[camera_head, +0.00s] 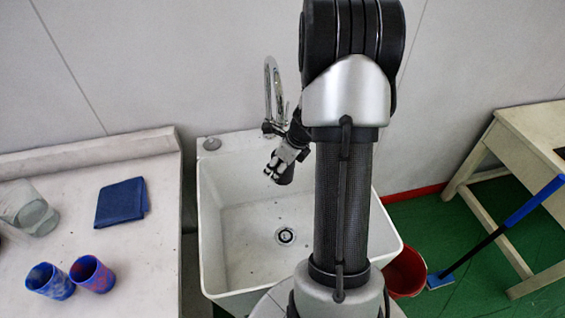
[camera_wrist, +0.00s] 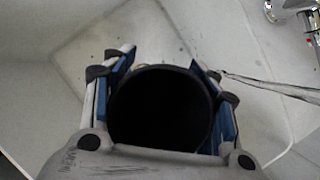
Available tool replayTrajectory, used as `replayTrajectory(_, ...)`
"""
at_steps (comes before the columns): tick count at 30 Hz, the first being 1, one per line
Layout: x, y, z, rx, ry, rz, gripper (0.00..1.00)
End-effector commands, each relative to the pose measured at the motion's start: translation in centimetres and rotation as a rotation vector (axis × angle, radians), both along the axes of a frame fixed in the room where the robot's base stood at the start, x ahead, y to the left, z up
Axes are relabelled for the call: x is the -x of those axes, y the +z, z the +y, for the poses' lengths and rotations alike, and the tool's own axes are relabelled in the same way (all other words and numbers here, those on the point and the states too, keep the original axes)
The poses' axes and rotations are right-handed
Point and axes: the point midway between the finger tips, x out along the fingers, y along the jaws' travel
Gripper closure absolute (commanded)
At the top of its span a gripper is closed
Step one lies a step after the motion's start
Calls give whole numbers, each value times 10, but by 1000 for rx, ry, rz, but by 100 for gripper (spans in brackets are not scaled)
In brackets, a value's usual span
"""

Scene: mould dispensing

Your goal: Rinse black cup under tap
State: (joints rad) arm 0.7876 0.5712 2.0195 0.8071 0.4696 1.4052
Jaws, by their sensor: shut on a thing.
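The black cup (camera_wrist: 160,108) fills the middle of the wrist view, its dark round opening toward the camera. My gripper (camera_wrist: 165,75) is shut on it, with a blue-padded finger on each side. In the head view my gripper (camera_head: 283,172) is over the white sink (camera_head: 215,230), near its back wall, and the cup shows only as a small dark shape (camera_head: 287,176) beside the fingers. The chrome tap (camera_head: 270,90) curves up behind the sink, just behind my gripper. In the wrist view, a thin pale streak (camera_wrist: 270,87) runs right of the cup; I cannot tell whether it is water.
The sink basin around the drain (camera_head: 285,235) is clear. At right are a red bucket (camera_head: 405,273), a blue-handled tool (camera_head: 535,200) and a wooden table (camera_head: 530,135).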

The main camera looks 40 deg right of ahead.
Motion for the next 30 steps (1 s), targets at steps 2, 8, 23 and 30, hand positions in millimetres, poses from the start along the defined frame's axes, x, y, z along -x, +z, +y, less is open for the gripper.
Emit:
replayTrajectory(2, 3, -1, 6, 0, 1, 0, 67)
replayTrajectory(8, 9, -1, 20, -1, 1, 0, 67)
replayTrajectory(23, 23, 0, 47, -1, 1, 0, 67)
replayTrajectory(30, 23, 0, 47, 0, 0, 0, 67)
